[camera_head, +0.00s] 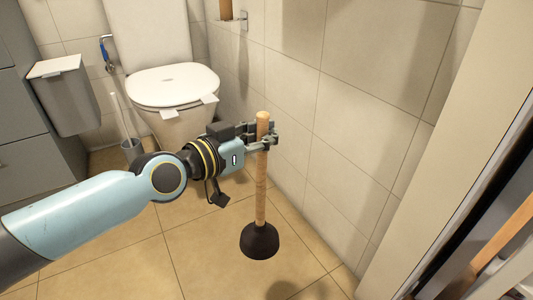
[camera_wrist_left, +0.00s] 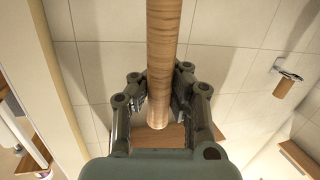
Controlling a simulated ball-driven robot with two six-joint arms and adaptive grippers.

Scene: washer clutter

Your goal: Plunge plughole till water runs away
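A plunger with a wooden handle (camera_head: 261,190) and a black rubber cup (camera_head: 260,241) hangs upright in the head view, beside the tiled wall. My left gripper (camera_head: 262,138) is closed around the upper part of the handle. The cup appears to be just above the floor. In the left wrist view the wooden handle (camera_wrist_left: 164,50) runs between the two fingers of my left gripper (camera_wrist_left: 158,110). My right gripper is in neither view. No plughole or standing water shows in either view.
A white toilet (camera_head: 172,88) stands at the back with its lid down. A grey bin (camera_head: 68,100) and a toilet brush holder (camera_head: 131,150) are at left. A tiled wall (camera_head: 345,130) and a door frame (camera_head: 425,190) bound the right. Tan floor (camera_head: 130,270) is clear in front.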

